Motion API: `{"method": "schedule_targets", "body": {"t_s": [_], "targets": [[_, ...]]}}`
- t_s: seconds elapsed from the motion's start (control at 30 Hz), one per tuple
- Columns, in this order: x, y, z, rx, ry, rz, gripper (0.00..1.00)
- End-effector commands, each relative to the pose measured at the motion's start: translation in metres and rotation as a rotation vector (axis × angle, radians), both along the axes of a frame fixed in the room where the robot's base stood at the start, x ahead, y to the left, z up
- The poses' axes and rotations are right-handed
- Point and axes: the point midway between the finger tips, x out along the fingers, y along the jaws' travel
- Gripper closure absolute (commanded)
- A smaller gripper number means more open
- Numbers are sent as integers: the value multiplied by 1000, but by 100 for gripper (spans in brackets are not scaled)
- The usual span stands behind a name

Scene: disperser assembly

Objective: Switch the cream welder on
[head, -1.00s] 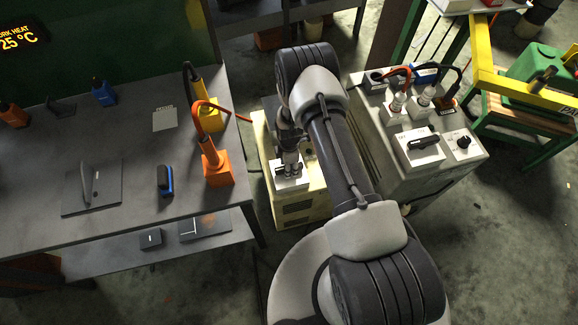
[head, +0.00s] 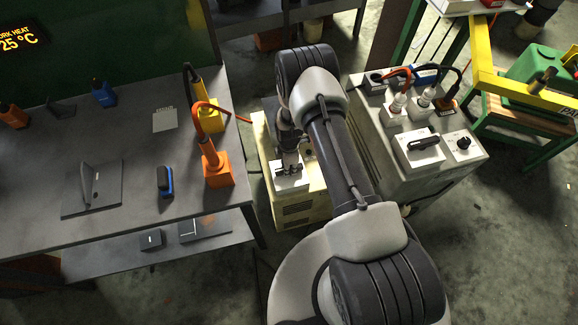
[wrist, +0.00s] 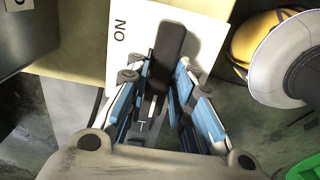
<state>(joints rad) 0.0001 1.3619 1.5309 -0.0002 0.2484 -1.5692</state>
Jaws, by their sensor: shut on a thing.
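The cream welder (head: 300,214) stands on the floor between the bench and a grey cabinet. Its white switch plate (head: 291,185) is on top; in the wrist view the plate (wrist: 207,28) carries the word ON beside the lever. The black switch lever (wrist: 170,45) lies over the plate, its free end past the fingertips. My gripper (wrist: 160,85) is shut on the lever, with a blue-lined finger on each side. In the head view my gripper (head: 289,163) is over the plate, and my arm hides part of the welder's top and right side.
The grey bench (head: 120,180) at left bears an orange plug piece (head: 218,168) and a yellow one (head: 210,118) near its right edge. A grey cabinet (head: 440,185) with a switch and knob stands close to the right of my arm.

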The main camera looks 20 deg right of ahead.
Motion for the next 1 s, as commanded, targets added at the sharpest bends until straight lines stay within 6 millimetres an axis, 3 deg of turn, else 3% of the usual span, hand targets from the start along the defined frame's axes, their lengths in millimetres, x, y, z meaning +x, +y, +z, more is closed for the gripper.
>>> {"method": "schedule_targets", "body": {"t_s": [0.37, 1.0], "targets": [[0, 0, -1, 0, 1, -124, 100], [0, 0, -1, 0, 0, -706, 100]]}}
